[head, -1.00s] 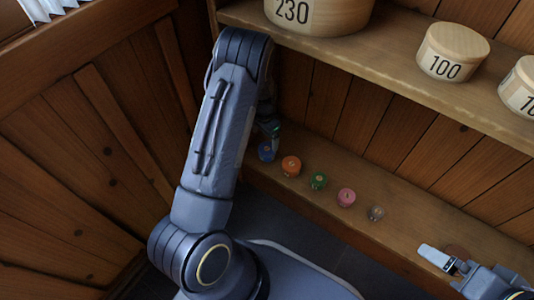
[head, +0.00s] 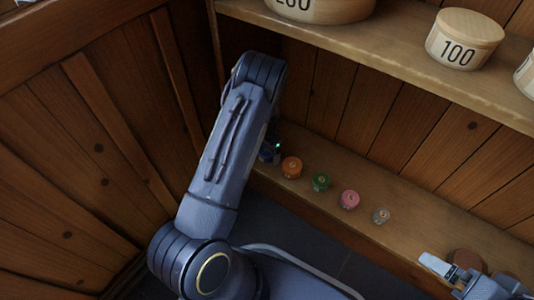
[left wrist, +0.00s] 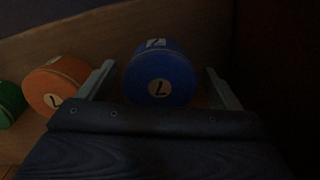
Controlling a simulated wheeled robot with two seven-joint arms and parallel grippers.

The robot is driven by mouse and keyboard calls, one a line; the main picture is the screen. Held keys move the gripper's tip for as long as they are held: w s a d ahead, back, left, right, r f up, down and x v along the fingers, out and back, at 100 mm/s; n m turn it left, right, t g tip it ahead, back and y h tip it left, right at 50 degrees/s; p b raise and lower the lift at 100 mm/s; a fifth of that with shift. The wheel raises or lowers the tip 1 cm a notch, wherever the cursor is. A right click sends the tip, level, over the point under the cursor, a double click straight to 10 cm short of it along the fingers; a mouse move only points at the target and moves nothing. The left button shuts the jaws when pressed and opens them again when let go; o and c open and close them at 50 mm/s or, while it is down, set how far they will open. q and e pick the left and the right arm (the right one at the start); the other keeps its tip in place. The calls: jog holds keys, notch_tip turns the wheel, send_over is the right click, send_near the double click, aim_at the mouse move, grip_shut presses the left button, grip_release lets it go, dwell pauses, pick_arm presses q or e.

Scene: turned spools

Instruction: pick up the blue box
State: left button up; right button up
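The blue box (left wrist: 160,75) is a round blue drum with white "7" labels. In the left wrist view it sits between the two fingers of my left gripper (left wrist: 161,86), which is open with a gap visible on both sides. In the head view the left gripper (head: 271,146) is at the shelf's left end, and the blue box (head: 267,156) is mostly hidden behind the gripper and arm. My right gripper (head: 440,267) is low at the right, over the lower shelf; its finger opening is not clear.
On the lower shelf (head: 400,205), an orange box (head: 291,167), a green box (head: 320,181), a pink box (head: 349,199) and a small grey one (head: 381,215) stand in a row. Wooden drums, one marked 100 (head: 464,40), stand on the upper shelf. A wood-panelled wall (head: 90,140) is left.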

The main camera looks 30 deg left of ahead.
pick_arm(q)
jog(key=c, duration=1)
jog(key=shift+o, duration=0.2)
jog(key=shift+r, duration=0.1)
